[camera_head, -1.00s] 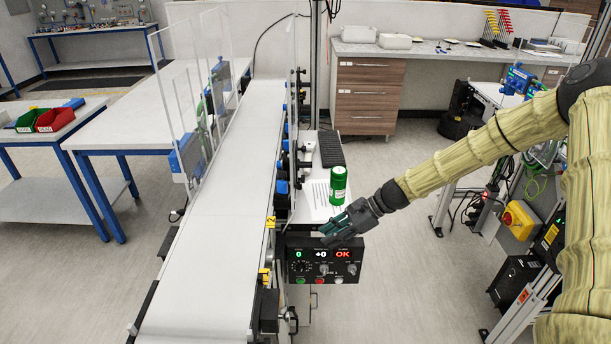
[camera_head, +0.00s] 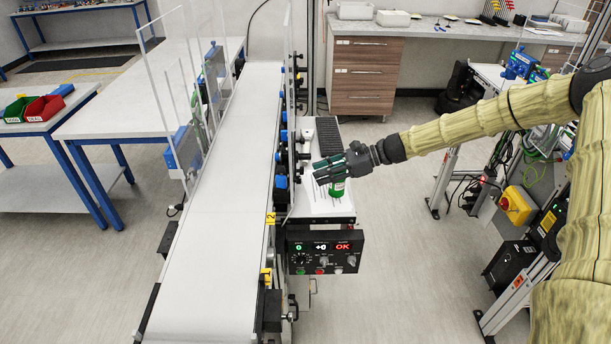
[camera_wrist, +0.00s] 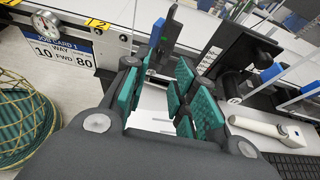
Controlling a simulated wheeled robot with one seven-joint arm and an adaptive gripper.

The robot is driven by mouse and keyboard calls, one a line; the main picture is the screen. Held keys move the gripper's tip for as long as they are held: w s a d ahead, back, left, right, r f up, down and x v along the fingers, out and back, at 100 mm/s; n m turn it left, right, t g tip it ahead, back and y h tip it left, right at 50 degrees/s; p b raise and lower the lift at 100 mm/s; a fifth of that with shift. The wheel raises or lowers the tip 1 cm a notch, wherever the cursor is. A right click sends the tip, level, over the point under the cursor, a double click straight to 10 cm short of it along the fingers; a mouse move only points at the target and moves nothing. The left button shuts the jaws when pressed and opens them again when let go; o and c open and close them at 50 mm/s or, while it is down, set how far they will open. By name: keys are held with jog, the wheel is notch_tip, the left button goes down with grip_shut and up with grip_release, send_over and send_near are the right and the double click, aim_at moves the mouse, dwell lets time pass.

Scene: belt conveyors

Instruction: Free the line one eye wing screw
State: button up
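Several blue and black sensor units on brackets line the right side of the conveyor belt (camera_head: 225,190); one blue unit (camera_head: 281,182) is just left of my gripper (camera_head: 326,172). I cannot make out which part is the wing screw. In the wrist view, a black bracket with a blue part (camera_wrist: 157,36) stands beyond the fingers at the belt's side. My gripper, with teal finger pads, also shows there (camera_wrist: 160,95); its fingers are apart, with nothing visible between them.
A control box (camera_head: 322,258) with a red OK display is below the shelf front. A keyboard (camera_head: 327,130) and a white handheld device (camera_wrist: 262,128) are near the gripper. Clear panels (camera_head: 165,95) stand along the belt's left side. The belt is empty.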

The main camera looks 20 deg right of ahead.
aim_at(297, 180)
jog(key=shift+p+x, duration=0.85)
jog(key=shift+x, duration=2)
jog(key=shift+r, duration=0.1)
grip_shut()
